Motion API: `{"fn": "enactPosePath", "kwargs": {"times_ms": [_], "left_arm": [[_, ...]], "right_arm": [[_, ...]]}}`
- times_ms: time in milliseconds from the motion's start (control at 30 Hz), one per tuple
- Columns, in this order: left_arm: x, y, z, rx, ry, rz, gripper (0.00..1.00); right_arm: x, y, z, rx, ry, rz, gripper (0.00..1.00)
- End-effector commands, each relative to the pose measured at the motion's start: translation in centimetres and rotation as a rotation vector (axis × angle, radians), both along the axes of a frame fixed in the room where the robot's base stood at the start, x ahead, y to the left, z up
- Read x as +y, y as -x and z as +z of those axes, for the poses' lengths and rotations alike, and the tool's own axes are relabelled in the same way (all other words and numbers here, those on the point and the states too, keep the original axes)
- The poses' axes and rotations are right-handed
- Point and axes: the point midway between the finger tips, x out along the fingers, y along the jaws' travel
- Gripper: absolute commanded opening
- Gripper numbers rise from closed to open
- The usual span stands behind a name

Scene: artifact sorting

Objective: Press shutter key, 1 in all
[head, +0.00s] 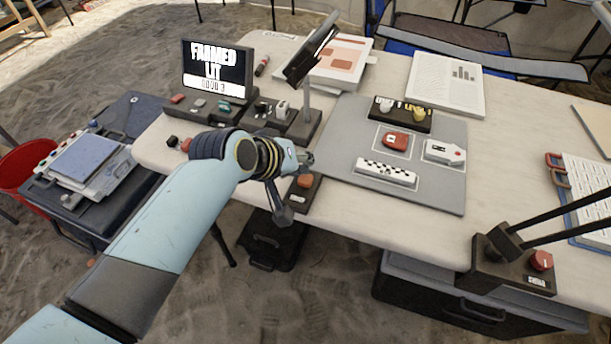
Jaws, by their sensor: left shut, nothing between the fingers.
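My left gripper (307,159) is shut and empty, above the near edge of the table. Just below it is a small dark box with an orange-red key (305,181) on top. The gripper partly covers this box, and I cannot tell whether they touch. I cannot read a label that names this the shutter key. A dark screen (217,70) behind and to the left reads "FRAMED LIT" with a line of digits under it. My right gripper is not in view.
A grey mat (440,192) holds a red item (396,141), a white item (444,152) and a checkered bar (386,172). A dark post with a tilted panel (311,55) stands behind the gripper. A box with rods and a red knob (541,261) is at right.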

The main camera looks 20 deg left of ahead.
Motion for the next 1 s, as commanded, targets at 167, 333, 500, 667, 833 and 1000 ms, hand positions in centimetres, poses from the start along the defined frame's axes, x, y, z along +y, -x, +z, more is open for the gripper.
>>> {"fn": "enactPosePath", "kwargs": {"times_ms": [167, 333, 500, 667, 833, 1000], "left_arm": [[0.0, 0.01, -0.01, 0.0, 0.0, 0.0, 0.0], [0.0, 0.01, -0.01, 0.0, 0.0, 0.0, 0.0], [0.0, 0.01, -0.2, 0.0, 0.0, 0.0, 0.0], [0.0, 0.01, -0.73, 0.0, 0.0, 0.0, 0.0], [0.0, 0.0, -0.81, 0.0, 0.0, 0.0, 0.0], [0.0, 0.0, -0.82, 0.0, 0.0, 0.0, 0.0]], "right_arm": [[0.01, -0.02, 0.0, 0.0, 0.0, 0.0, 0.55], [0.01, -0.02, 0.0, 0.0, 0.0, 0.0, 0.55], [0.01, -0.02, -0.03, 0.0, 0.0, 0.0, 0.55], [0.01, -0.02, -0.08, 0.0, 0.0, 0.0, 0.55], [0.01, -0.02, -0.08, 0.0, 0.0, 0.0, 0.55], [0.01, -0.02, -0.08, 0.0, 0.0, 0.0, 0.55]]}}
